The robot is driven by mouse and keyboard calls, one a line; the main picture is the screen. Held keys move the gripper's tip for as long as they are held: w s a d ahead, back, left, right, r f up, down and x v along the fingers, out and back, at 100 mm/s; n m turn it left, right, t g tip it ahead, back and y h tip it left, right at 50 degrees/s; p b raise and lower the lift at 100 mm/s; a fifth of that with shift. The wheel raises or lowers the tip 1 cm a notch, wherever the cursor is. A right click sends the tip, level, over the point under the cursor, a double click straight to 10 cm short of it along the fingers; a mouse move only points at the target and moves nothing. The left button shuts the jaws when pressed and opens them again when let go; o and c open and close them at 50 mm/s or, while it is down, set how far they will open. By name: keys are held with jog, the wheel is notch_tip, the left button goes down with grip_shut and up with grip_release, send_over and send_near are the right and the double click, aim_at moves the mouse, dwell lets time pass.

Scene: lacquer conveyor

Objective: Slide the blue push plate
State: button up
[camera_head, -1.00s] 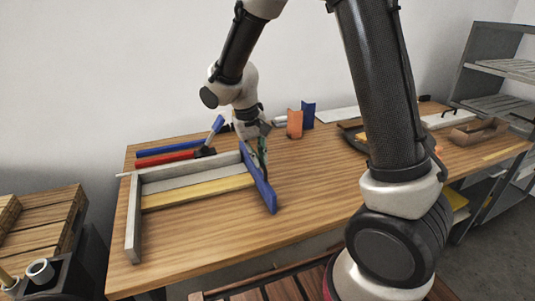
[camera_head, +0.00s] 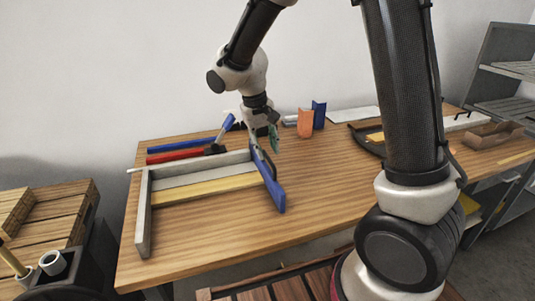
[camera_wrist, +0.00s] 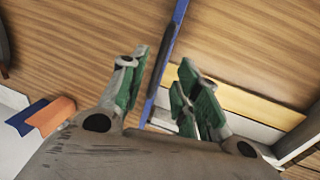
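The blue push plate (camera_head: 273,188) stands on edge at the right end of a grey frame (camera_head: 142,225) on the wooden table. Grey and yellow strips lie side by side inside the frame, left of the plate. My gripper (camera_head: 270,140) is over the plate's far end. A dark curved part shows by the plate just below it. In the wrist view my gripper (camera_wrist: 168,92) has its green-padded fingers spread apart. The blue plate (camera_wrist: 168,55) shows as a narrow bar in the gap between them. I cannot tell whether a finger touches it.
A red-handled tool (camera_head: 178,155), a blue bar (camera_head: 182,146) and a blue-handled tool (camera_head: 226,125) lie behind the frame. Orange (camera_head: 305,123) and blue (camera_head: 319,115) blocks stand to the right. The table front right of the plate is clear.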

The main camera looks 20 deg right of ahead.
notch_tip(320, 180, up, 9)
jog(key=a, duration=0.1)
jog(key=shift+a+f, duration=0.15)
jog(key=shift+a, duration=0.25)
jog(key=s+d+r+t+y, duration=0.1)
jog(key=s+d+r+t, duration=0.1)
jog(key=s+d, duration=0.7)
jog(key=s+d+r+t+y, duration=0.1)
jog(key=s+d+r, duration=0.3)
jog(key=s+d, duration=0.4)
jog(key=s+t, duration=0.1)
jog(key=s, duration=0.4)
jog(key=shift+s+d+r, duration=0.2)
jog(key=shift+s+d, duration=0.15)
jog(key=shift+o, duration=0.4)
jog(key=shift+f, duration=0.1)
